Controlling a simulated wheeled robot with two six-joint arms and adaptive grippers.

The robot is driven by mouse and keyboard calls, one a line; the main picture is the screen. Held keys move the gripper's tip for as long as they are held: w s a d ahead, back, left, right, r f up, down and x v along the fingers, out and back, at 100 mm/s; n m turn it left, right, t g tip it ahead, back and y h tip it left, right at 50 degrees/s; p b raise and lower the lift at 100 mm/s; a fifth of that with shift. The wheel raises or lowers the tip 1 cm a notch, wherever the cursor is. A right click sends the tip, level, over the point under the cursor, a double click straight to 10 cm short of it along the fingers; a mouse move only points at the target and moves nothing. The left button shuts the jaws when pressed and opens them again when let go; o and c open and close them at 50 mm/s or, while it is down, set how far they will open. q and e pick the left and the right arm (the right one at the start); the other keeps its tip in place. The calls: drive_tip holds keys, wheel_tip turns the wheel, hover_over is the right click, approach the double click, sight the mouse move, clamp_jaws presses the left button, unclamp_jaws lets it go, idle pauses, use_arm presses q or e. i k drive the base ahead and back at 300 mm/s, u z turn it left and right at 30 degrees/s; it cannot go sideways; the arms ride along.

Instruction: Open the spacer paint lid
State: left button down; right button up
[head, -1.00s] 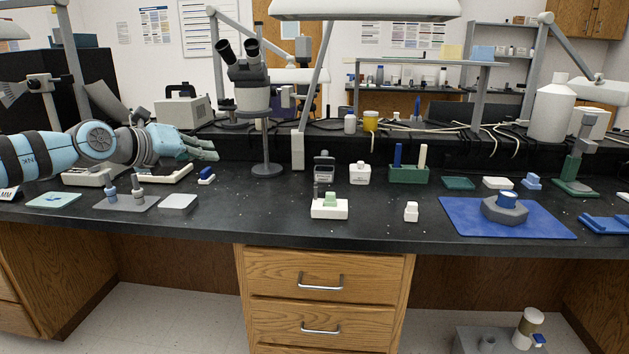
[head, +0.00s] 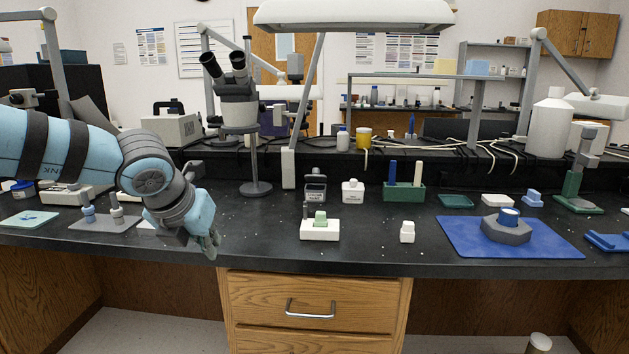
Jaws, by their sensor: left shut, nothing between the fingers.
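Two small labelled bottles stand near the middle of the black bench: a dark grey one (head: 316,186) and a white one (head: 352,191). Their labels are too small to read, so I cannot tell which holds the spacer paint. Both look capped and upright. My left gripper (head: 212,246) is shut and empty, pointing down at the bench's front edge, left of and apart from both bottles. My right gripper is out of view.
A white block with a green top (head: 320,229) and a small white item (head: 407,232) stand in front of the bottles. The microscope (head: 240,110) stands behind. A blue mat (head: 470,230) holds a dark pedestal. A green rack (head: 404,197) is right of the bottles.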

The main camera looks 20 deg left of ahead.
sight(316, 177)
drive_tip(key=i, duration=1.5)
drive_tip(key=u, duration=0.05)
